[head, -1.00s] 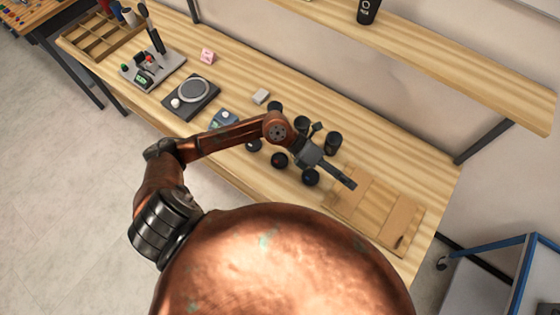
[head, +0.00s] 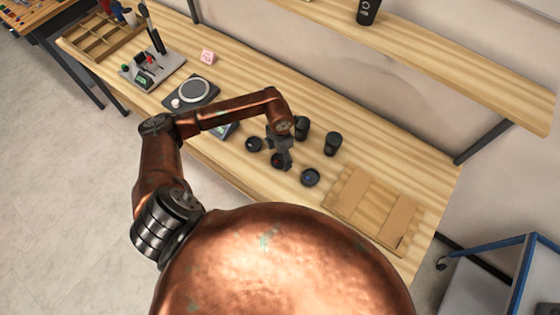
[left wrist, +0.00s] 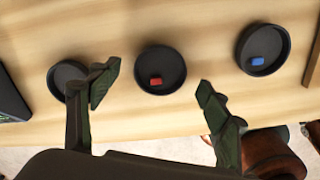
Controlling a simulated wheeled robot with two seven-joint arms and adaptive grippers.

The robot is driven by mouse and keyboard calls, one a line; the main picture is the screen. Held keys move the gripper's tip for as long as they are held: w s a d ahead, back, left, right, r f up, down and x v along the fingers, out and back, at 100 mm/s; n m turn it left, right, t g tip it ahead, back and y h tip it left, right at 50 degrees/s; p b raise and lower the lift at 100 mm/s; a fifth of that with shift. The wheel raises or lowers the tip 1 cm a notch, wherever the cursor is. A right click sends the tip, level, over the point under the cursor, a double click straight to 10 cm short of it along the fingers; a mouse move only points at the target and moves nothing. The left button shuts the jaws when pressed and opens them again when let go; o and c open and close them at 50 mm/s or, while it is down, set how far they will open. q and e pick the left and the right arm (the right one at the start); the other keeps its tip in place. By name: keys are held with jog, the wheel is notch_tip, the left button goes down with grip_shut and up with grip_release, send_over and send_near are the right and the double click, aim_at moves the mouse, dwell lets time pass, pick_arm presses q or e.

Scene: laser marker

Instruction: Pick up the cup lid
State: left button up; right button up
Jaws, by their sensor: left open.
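Three round black cup lids lie on the wooden workbench. In the left wrist view, the middle lid (left wrist: 160,70) has a small red block on it. The right lid (left wrist: 263,48) has a blue block on it. The left lid (left wrist: 66,78) is partly hidden by a finger. In the head view, the right lid (head: 310,177) and left lid (head: 254,144) show clear, while my left gripper (head: 286,166) covers much of the middle one. My left gripper is open and empty, pointing down, its fingers (left wrist: 155,90) on either side of the middle lid. My right gripper is not in view.
Two black cups (head: 302,129) (head: 333,143) stand behind the lids. A wooden board (head: 372,207) lies at the right of the workbench (head: 325,98). A scale (head: 191,93) and a tool holder (head: 153,69) stand left. A shelf (head: 440,50) hangs above the back.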

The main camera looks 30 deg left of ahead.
aim_at(280, 161)
pick_arm(q)
notch_tip(280, 161, down, 3)
jog(key=shift+r, duration=0.2)
jog(key=shift+c, duration=0.3)
jog(key=c, duration=1)
jog(key=shift+r, duration=0.15)
